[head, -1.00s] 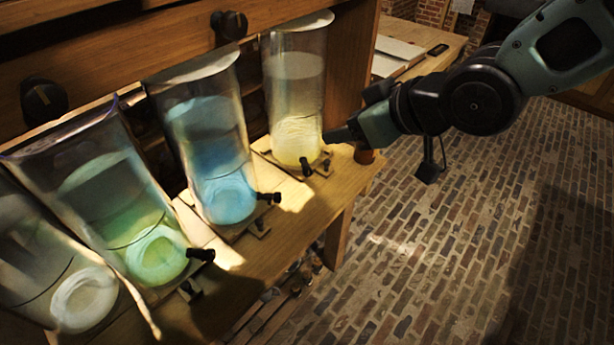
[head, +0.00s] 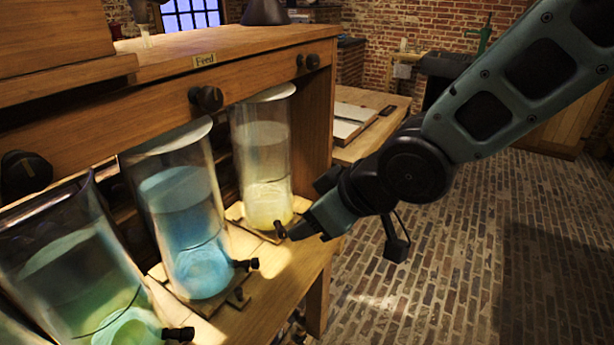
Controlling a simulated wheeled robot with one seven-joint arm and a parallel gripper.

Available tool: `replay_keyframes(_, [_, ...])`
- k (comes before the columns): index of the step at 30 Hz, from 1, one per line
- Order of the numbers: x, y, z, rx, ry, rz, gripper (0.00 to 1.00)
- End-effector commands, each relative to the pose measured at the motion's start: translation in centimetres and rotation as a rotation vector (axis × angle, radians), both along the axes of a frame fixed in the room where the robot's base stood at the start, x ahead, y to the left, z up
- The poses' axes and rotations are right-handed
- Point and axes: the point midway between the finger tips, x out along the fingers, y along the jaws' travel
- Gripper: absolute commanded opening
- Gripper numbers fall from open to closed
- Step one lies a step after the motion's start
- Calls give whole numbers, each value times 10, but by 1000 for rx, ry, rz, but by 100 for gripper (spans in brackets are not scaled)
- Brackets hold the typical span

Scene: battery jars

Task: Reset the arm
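My arm reaches in from the upper right in the head view. My gripper (head: 308,228) is at its end, pointing left and down, just right of the yellow jar's spigot. The fingers are small and seen from the side, so I cannot tell whether they are open or shut. The yellow jar (head: 264,165) stands upright on the wooden shelf. The blue jar (head: 186,215) and the green jar (head: 78,275) stand to its left, the green one cut off by the frame edge.
The wooden bench (head: 205,62) above the jars carries black knobs (head: 206,98) and a "Feed" label. A side table (head: 372,112) with a flat white item stands behind my arm. The brick floor (head: 430,270) at right is open. A brick wall (head: 420,35) is at the back.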

Motion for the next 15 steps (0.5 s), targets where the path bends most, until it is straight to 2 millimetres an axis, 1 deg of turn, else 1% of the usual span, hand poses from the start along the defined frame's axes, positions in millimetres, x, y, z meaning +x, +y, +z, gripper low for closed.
replay_keyframes(2, [-3, -3, 0, -12, 10, -6, 56])
replay_keyframes(5, [-21, -19, -4, -80, 68, -38, 56])
replay_keyframes(8, [-54, -45, -9, -183, 176, -88, 56])
replay_keyframes(9, [-69, -56, -10, -225, 226, -108, 56])
replay_keyframes(11, [-92, -71, -11, -279, 299, -135, 56])
replay_keyframes(12, [-107, -80, -11, -311, 346, -151, 56])
replay_keyframes(15, [-139, -98, -10, -373, 448, -179, 56])
